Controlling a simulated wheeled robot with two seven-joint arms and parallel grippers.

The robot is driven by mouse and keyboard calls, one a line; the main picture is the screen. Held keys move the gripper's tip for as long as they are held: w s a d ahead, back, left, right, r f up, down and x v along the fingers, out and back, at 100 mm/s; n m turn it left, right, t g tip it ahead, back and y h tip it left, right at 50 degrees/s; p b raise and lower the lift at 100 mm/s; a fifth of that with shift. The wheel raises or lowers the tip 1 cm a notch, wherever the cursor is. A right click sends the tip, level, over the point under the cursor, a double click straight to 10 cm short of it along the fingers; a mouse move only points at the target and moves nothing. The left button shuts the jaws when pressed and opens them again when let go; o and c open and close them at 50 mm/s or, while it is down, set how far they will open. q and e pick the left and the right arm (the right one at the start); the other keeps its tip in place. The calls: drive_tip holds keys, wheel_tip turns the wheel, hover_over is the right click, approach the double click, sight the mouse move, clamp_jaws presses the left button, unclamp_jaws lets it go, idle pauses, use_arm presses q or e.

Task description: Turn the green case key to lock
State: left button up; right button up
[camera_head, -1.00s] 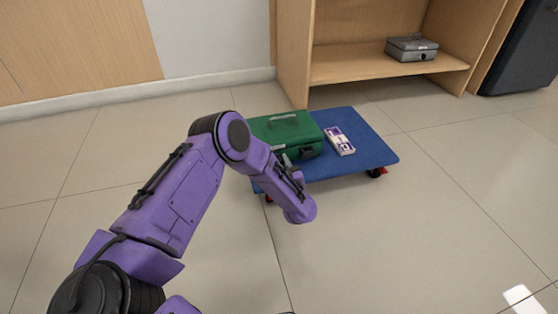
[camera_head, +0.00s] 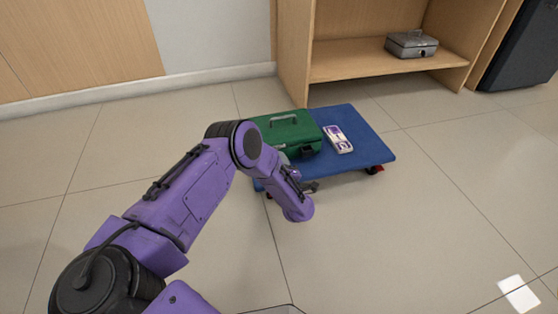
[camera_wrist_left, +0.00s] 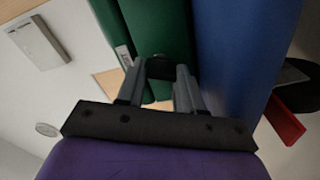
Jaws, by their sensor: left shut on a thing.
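The green case (camera_head: 292,130) lies on a blue wheeled platform (camera_head: 360,150), its handle on top and a dark latch part on its front. My left arm reaches to the near side of the case, and its wrist hides most of the left gripper in the head view. In the left wrist view the gripper (camera_wrist_left: 168,75) has its two grey fingers at the green case (camera_wrist_left: 160,30), shut around a small dark part, the key (camera_wrist_left: 160,66). The key's exact angle is hard to make out. My right gripper is not in view.
A white and purple device (camera_head: 338,139) lies on the platform right of the case. A grey metal box (camera_head: 411,45) stands on the wooden shelf (camera_head: 380,70) behind. Floor to the right and front is clear.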

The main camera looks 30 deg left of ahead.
use_arm(q)
drive_tip(key=n, duration=0.4)
drive_tip(key=shift+f+n+p, duration=0.1)
drive_tip(key=shift+n+p, duration=0.25)
drive_tip(key=shift+n, duration=0.05)
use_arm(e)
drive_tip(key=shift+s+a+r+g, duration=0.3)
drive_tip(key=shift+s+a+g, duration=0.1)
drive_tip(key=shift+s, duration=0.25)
use_arm(q)
drive_tip(key=o, duration=1)
drive_tip(key=shift+o, duration=0.2)
drive_tip(key=shift+d, duration=0.1)
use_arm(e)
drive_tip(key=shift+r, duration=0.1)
use_arm(q)
drive_tip(key=p+v, duration=0.4)
drive_tip(key=v, duration=0.6)
drive_tip(key=shift+s+p, duration=0.2)
drive_tip(key=shift+p, duration=0.2)
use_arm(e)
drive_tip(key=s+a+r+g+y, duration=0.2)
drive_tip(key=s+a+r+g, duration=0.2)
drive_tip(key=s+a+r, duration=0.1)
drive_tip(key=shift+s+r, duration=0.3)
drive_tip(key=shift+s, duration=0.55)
use_arm(q)
drive_tip(key=shift+d, duration=0.1)
